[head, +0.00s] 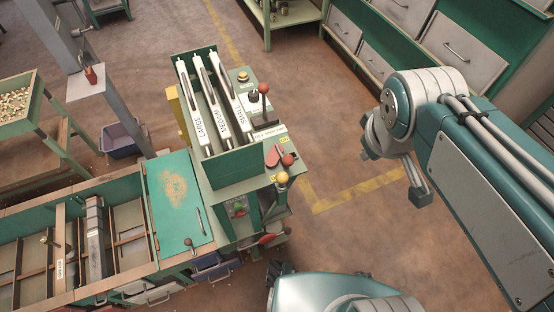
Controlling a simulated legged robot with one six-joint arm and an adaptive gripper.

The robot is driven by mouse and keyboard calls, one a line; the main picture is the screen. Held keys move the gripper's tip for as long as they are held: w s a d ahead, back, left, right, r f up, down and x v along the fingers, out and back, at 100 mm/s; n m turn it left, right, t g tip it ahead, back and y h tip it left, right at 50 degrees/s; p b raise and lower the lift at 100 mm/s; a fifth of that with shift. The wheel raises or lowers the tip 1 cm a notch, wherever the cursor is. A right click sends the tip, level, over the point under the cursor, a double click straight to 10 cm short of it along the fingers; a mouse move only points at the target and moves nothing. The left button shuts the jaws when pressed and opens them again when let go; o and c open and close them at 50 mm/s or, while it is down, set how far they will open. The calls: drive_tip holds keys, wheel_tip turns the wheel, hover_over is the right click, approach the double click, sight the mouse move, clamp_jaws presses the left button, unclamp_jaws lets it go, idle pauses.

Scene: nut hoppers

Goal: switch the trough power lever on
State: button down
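Several ball-topped levers show in the head view, and I cannot read which one is labelled trough power. A red-ball lever (264,89) stands upright on the grey panel right of the three white labelled chutes. Another red-ball lever (288,160) and a yellow-ball lever (282,178) sit lower on the green stand's right edge. My gripper (420,195) hangs to the right of the stand, apart from every lever. Whether its fingers are open is unclear.
The green stand (232,172) joins a long divided trough (75,290) at the lower left. A nut tray (15,105) is at the far left, a blue bin (122,140) behind. Grey drawers (467,48) line the upper right. Brown floor between stand and gripper is clear.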

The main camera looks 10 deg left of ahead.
drive_tip(key=w+a+f+n+g+h, duration=0.1)
drive_tip(key=a+f+n, duration=0.3)
drive_tip(key=a+n, duration=0.5)
drive_tip(key=w+a+f+n+h, duration=0.1)
drive_tip(key=a+f+n, duration=0.3)
drive_tip(key=a+n, duration=0.6)
drive_tip(key=a, duration=0.3)
drive_tip(key=shift+w+n+g+h, duration=0.25)
drive_tip(key=shift+n+g+h, duration=0.05)
drive_tip(key=shift+g, duration=0.1)
drive_tip(key=shift+f, duration=0.1)
approach(277, 162)
drive_tip(key=s+f, duration=0.1)
drive_tip(key=s, duration=0.1)
drive_tip(key=s+f, duration=0.2)
drive_tip(key=shift+s+f, duration=0.2)
drive_tip(key=shift+f, duration=0.1)
drive_tip(key=shift+w+d+f, duration=0.1)
drive_tip(key=shift+w+d, duration=0.8)
drive_tip(key=shift+d, duration=0.05)
drive_tip(key=shift+w+d+f, duration=0.1)
drive_tip(key=shift+w+d, duration=0.35)
drive_tip(key=shift+d, duration=0.05)
